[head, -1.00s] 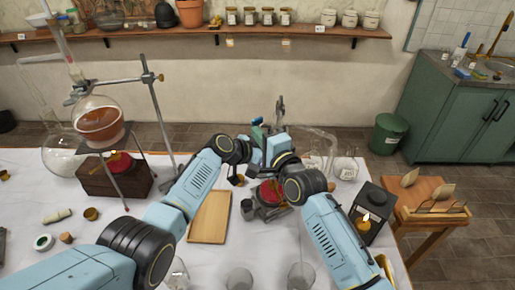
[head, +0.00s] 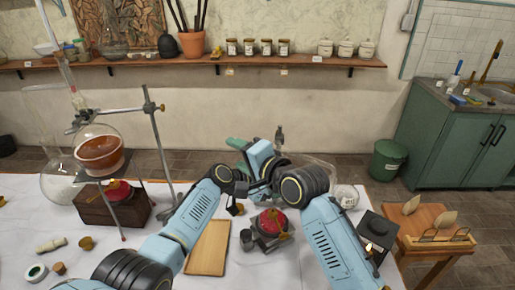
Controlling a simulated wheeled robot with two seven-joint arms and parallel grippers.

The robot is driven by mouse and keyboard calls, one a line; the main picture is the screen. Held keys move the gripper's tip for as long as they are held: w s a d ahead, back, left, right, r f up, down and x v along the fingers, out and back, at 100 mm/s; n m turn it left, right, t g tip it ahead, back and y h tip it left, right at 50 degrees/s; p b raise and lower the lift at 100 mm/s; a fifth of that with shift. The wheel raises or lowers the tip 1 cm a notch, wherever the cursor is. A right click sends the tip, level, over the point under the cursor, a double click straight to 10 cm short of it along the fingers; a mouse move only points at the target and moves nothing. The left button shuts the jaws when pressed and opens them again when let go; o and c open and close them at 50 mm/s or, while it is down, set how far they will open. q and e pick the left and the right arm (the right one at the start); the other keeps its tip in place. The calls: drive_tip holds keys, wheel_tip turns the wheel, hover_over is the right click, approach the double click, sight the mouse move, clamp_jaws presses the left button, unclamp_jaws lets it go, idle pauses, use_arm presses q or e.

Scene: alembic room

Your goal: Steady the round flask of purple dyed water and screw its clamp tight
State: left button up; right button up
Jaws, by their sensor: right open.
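The flask of purple dyed water is not discernible; my arms cover the middle of the table's far side. A grey metal piece (head: 279,137), perhaps a stand or clamp top, rises behind my grippers. Clear glass (head: 322,172) shows behind my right wrist, its contents not readable. My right gripper (head: 249,148) is open beside the grey piece, with a green part near its tip. My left gripper (head: 247,178) is close beside it, partly hidden, and its fingers cannot be made out. Another round flask (head: 98,152) with orange-brown liquid is clamped at the left.
A red-topped burner (head: 271,222) stands below my grippers, with a wooden board (head: 207,248) left of it. A dark lantern (head: 376,232) stands at the table's right edge. A small labelled flask (head: 347,196) is behind it. A metal stand (head: 158,140) rises at left.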

drive_tip(key=w+d+r+n+g+h, duration=0.5)
drive_tip(key=d+r+n+g+h, duration=0.25)
drive_tip(key=n, duration=0.65)
drive_tip(key=shift+n+g, duration=0.25)
drive_tip(key=shift+n, duration=0.05)
drive_tip(key=x, duration=1.1)
drive_tip(key=shift+w+a, duration=0.15)
drive_tip(key=shift+a, duration=0.25)
drive_tip(key=c, duration=1)
